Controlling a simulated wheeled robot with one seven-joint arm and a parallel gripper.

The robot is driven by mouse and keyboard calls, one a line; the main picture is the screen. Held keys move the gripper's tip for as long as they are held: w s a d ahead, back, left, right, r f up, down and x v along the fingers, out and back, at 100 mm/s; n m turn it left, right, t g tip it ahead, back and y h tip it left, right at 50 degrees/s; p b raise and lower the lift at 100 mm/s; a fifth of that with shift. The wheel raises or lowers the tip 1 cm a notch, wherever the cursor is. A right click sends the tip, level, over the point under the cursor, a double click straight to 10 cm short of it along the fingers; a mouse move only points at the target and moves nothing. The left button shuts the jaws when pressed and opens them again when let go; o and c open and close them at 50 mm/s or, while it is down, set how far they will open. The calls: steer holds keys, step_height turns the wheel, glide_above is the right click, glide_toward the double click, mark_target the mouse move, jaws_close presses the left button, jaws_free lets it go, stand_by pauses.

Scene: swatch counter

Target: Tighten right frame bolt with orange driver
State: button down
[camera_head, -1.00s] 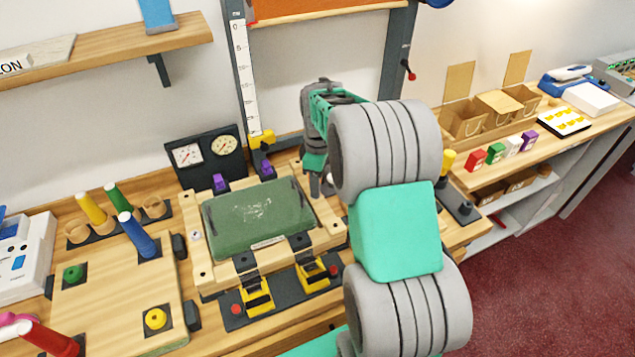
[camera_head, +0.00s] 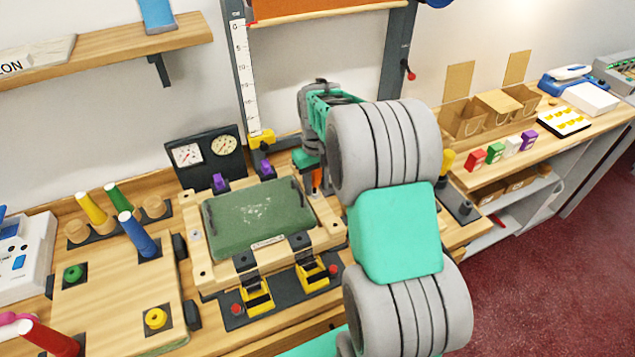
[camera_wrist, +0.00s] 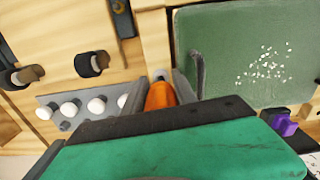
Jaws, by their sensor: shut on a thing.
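My gripper (camera_head: 314,170) is behind the far right corner of the wooden frame (camera_head: 332,236), partly hidden by my arm. It is shut on the orange driver (camera_head: 316,181), which points down. In the wrist view the orange handle (camera_wrist: 160,96) sits between the grey fingers, beside the frame edge and the green slab (camera_wrist: 235,50). The green slab (camera_head: 258,218) lies inside the frame. A small pale round spot (camera_wrist: 160,74) shows just beyond the handle, at the frame. I cannot tell whether the driver's tip touches a bolt. The right bolt is not clearly visible.
Yellow clamps (camera_head: 312,277) line the frame's front side, with purple clamps (camera_head: 262,166) at the back. Blue, green and yellow pegs (camera_head: 136,234) stand left.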

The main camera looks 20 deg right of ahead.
steer(key=m, duration=0.5)
steer(key=shift+a+m, duration=0.25)
steer(key=shift+m, duration=0.15)
steer(key=c, duration=1.2)
jaws_free()
steer(key=shift+c, duration=0.2)
steer(key=n, duration=0.3)
steer(key=shift+d+n, duration=0.2)
steer(key=shift+n, duration=0.2)
steer(key=n, duration=0.4)
steer(key=shift+w+d, duration=0.1)
steer(key=shift+d, duration=0.05)
steer(key=n, duration=0.7)
steer(key=shift+d, duration=0.25)
steer(key=shift+c, duration=0.2)
